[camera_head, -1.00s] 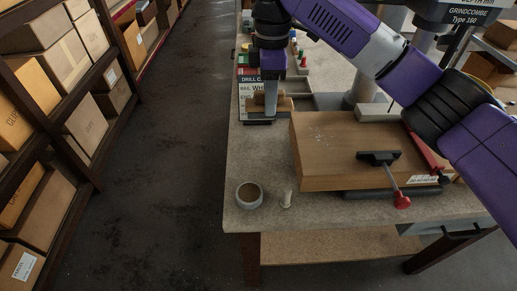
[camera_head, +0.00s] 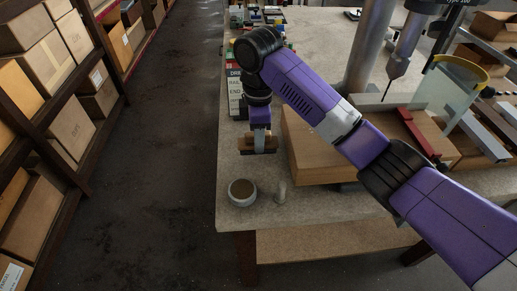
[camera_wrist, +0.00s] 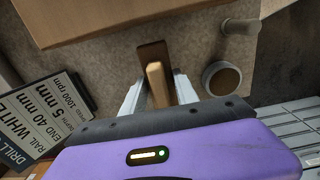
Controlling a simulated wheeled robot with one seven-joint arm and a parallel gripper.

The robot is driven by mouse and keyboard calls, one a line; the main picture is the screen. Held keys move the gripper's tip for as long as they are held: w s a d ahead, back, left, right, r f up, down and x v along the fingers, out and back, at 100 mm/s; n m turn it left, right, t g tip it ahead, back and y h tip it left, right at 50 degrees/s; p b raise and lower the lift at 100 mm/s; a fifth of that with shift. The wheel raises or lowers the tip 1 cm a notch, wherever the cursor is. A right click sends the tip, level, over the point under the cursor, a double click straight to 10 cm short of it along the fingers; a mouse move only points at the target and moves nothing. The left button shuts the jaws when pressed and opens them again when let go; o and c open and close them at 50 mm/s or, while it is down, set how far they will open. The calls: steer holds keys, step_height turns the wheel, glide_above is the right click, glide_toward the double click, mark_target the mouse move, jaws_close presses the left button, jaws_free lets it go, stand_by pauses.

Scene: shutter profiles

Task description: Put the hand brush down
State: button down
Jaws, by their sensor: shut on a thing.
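The hand brush (camera_head: 258,145) has a wooden handle and back with dark bristles on its underside. My gripper (camera_head: 260,138) points down and is shut on it, over the left part of the workbench (camera_head: 310,210). In the wrist view the brush (camera_wrist: 155,80) sits between the two fingers of my gripper (camera_wrist: 160,92). The bristles are low over the bench top; I cannot tell whether they touch it.
A round pot (camera_head: 243,192) and a small pale upright piece (camera_head: 281,192) stand near the bench's front edge. A printed sign (camera_wrist: 40,120) and drill press (camera_head: 395,60) stand behind. Bare bench lies around the brush.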

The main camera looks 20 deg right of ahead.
steer(key=shift+f, duration=1.95)
steer(key=shift+f, duration=0.15)
steer(key=c, duration=0.9)
jaws_free()
step_height(320, 180, up, 12)
steer(key=shift+r+p, duration=0.15)
steer(key=shift+p, duration=0.85)
